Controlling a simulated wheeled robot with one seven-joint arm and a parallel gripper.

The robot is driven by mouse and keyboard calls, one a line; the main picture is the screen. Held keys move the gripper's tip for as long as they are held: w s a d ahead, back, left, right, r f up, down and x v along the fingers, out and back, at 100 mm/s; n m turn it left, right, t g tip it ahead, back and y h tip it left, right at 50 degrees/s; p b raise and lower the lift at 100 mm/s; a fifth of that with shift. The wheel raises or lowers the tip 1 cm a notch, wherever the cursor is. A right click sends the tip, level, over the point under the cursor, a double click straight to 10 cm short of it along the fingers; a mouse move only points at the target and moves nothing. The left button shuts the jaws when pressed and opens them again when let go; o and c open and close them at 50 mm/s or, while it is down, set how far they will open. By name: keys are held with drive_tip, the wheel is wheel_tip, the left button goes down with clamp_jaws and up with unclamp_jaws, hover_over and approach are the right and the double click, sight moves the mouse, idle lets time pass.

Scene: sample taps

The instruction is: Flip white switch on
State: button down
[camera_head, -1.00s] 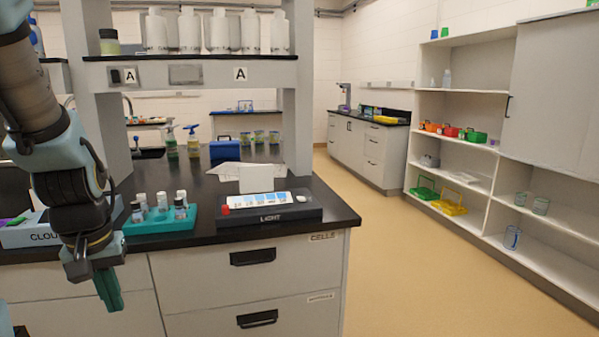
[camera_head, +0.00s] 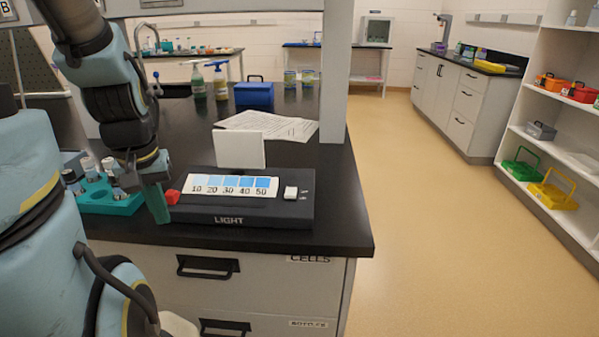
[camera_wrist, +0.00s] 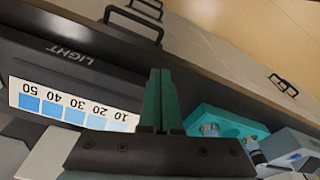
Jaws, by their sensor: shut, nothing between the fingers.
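The white switch (camera_head: 291,192) sits at the right end of the black box marked LIGHT (camera_head: 262,214), on the counter. In the wrist view the shut fingers (camera_wrist: 157,98) stand beside the 10 end of the strip (camera_wrist: 75,108). The white switch does not show there.
A teal rack with vials (camera_head: 112,200) stands left of my gripper. A blank white card (camera_head: 240,150) stands behind the strip, with papers (camera_head: 268,126) and a blue box (camera_head: 254,95) farther back. A grey post (camera_head: 336,70) rises behind the box. The floor to the right is clear.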

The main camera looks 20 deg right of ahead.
sight(290, 194)
drive_tip(key=shift+w+d+r, duration=0.1)
drive_tip(key=shift+w+r, duration=0.05)
drive_tip(key=shift+r, duration=0.2)
drive_tip(key=w+d+r+n, duration=0.1)
drive_tip(key=d+r+n, duration=0.1)
drive_tip(key=d, duration=0.2)
drive_tip(key=w+d+r+n+p, duration=0.1)
drive_tip(key=d+r+n, duration=0.1)
drive_tip(key=d, duration=0.1)
drive_tip(key=w+d+r+n+g, duration=0.1)
drive_tip(key=d+r+n, duration=0.1)
drive_tip(key=d, duration=0.2)
drive_tip(key=shift+w+d+p, duration=0.2)
drive_tip(key=shift+d+p, duration=0.1)
drive_tip(key=shift+p, duration=0.1)
drive_tip(key=s+d+r+n+g, duration=0.1)
drive_tip(key=d+r+n, duration=0.3)
drive_tip(key=d, duration=0.3)
drive_tip(key=s+d+r+n+p, duration=0.1)
drive_tip(key=s+d+r+n, duration=0.1)
drive_tip(key=d+r+n, duration=0.2)
drive_tip(key=d, duration=0.3)
drive_tip(key=shift+r+g+y, duration=0.4)
drive_tip(key=shift+f, duration=0.15)
